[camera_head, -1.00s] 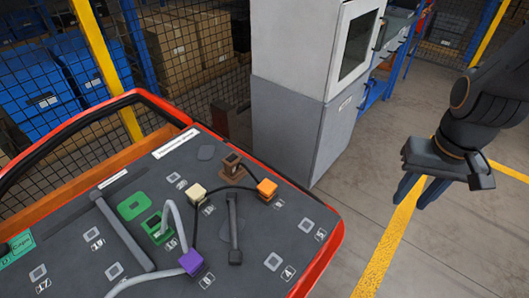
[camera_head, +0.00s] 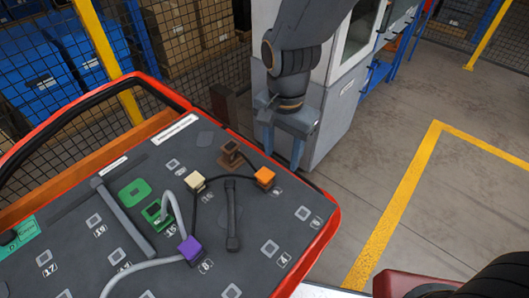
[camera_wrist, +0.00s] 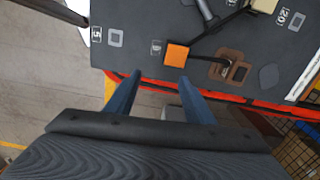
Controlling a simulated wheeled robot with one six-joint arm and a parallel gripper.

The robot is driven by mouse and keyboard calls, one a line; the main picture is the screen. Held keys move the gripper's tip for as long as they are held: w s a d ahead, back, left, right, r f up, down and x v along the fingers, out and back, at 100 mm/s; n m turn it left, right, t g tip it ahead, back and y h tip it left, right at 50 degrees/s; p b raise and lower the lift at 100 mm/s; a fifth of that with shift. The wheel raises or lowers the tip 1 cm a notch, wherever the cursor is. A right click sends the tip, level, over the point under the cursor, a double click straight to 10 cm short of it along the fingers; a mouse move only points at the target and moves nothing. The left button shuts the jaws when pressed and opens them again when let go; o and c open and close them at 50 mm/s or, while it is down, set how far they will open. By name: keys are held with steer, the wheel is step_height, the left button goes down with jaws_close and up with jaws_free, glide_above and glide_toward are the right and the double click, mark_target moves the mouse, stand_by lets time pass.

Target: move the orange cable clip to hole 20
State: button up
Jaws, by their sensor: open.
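The orange cable clip (camera_head: 264,177) sits on the dark panel near its right edge, with a black cable at it. In the wrist view the orange clip (camera_wrist: 176,55) lies just beyond the fingertips. Hole 20 (camera_wrist: 297,20) is a pale square beside its printed label at the upper right of the wrist view; it looks empty. In the head view it appears as hole 20 (camera_head: 172,164), left of the cream clip. My gripper (camera_head: 282,152) is open and empty, fingers pointing down by the panel's far right edge, apart from the clip. The open fingers (camera_wrist: 155,76) also show in the wrist view.
A cream clip (camera_head: 195,181) and a purple clip (camera_head: 190,249) hold cables on the panel. A brown fixture (camera_head: 229,153) stands close to the orange clip. A dark grey bar (camera_head: 232,215) and a green fixture (camera_head: 153,212) rise nearby. A red rim (camera_head: 322,245) borders the panel.

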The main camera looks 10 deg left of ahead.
mark_target(265, 174)
steer(key=shift+m, duration=0.3)
steer(key=a, duration=0.1)
steer(key=s+a, duration=0.1)
steer(key=a, duration=0.1)
steer(key=shift+s+a+f, duration=0.25)
steer(key=shift+s+a, duration=0.1)
steer(key=shift+f+p, duration=0.7)
steer(key=shift+f, duration=3.15)
steer(key=shift+c, duration=0.3)
jaws_close()
steer(key=shift+r+p, duration=0.4)
